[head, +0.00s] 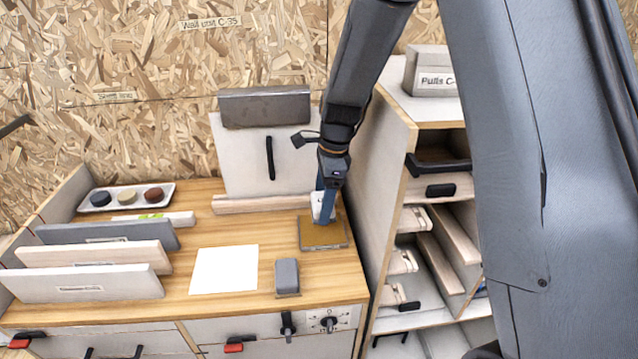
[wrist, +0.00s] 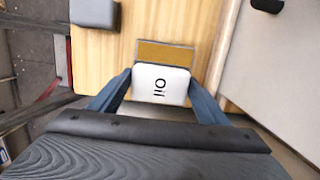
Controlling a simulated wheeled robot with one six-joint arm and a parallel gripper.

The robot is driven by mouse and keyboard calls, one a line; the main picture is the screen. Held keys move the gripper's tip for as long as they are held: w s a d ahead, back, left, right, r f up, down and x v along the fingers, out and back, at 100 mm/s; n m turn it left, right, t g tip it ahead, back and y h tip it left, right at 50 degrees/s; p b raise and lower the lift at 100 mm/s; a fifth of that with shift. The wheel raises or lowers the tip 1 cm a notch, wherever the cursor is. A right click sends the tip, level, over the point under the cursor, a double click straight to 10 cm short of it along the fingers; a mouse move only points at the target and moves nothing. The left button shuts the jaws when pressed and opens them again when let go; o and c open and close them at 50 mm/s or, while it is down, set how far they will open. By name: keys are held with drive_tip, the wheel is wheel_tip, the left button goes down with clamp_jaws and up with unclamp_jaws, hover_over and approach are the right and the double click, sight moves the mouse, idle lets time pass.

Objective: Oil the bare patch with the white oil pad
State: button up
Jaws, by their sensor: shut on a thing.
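My gripper (head: 325,210) is shut on the white oil pad (head: 318,206), over the right part of the wooden bench. A flat brown rectangle with a grey edge (head: 322,236) lies on the bench just in front of and below the pad. It also shows in the wrist view (wrist: 166,56), partly covered by the pad. I cannot tell whether the pad touches it, nor whether it is the bare patch.
A grey block (head: 287,275) and a white sheet (head: 225,269) lie nearer the bench front. Several panels (head: 90,283) stand at the left, below a tray of round pads (head: 127,196). A pale panel with a dark handle (head: 245,160) stands behind. A shelf unit (head: 393,160) closes the right side.

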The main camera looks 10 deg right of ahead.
drive_tip(key=shift+w, duration=0.45)
drive_tip(key=b, duration=0.6)
hover_over(320, 229)
drive_tip(key=f, duration=0.6)
drive_tip(key=shift+d, duration=0.25)
drive_tip(key=shift+f+p, duration=0.3)
drive_tip(key=shift+f, duration=0.35)
idle(2.0)
drive_tip(key=shift+r+p, duration=3.05)
drive_tip(key=shift+r, duration=0.5)
